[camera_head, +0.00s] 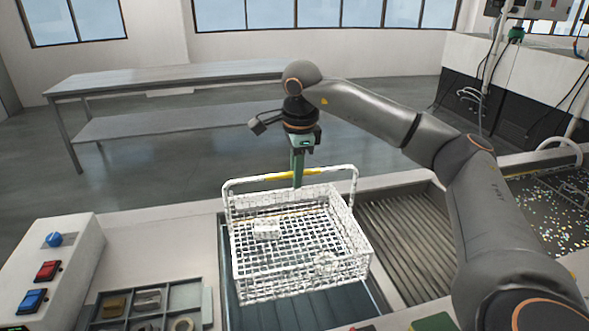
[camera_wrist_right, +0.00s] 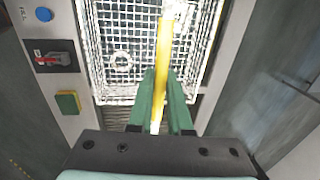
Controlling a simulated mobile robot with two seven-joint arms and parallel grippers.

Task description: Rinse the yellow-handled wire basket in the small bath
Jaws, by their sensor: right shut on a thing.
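The white wire basket (camera_head: 352,240) hangs roughly level from its raised handle, and it fills the upper middle of the right wrist view (camera_wrist_right: 108,50). The handle has a yellow grip (camera_head: 280,176), also clear in the wrist view (camera_wrist_right: 165,50). My right gripper (camera_head: 298,178) is shut on this grip, with green fingers on both sides of it (camera_wrist_right: 160,100). The small bath (camera_head: 300,312), a dark blue-grey basin, lies under the basket. The basket appears above its rim; the exact height is unclear. Small pale parts (camera_head: 266,230) lie inside the basket. My left gripper is not in view.
A slatted drain area (camera_head: 410,240) is right of the bath. A larger speckled tank (camera_head: 555,210) is farther right. A button box (camera_head: 50,270) and a compartment tray (camera_head: 150,303) stand at the left. An empty bench (camera_head: 170,78) is behind.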

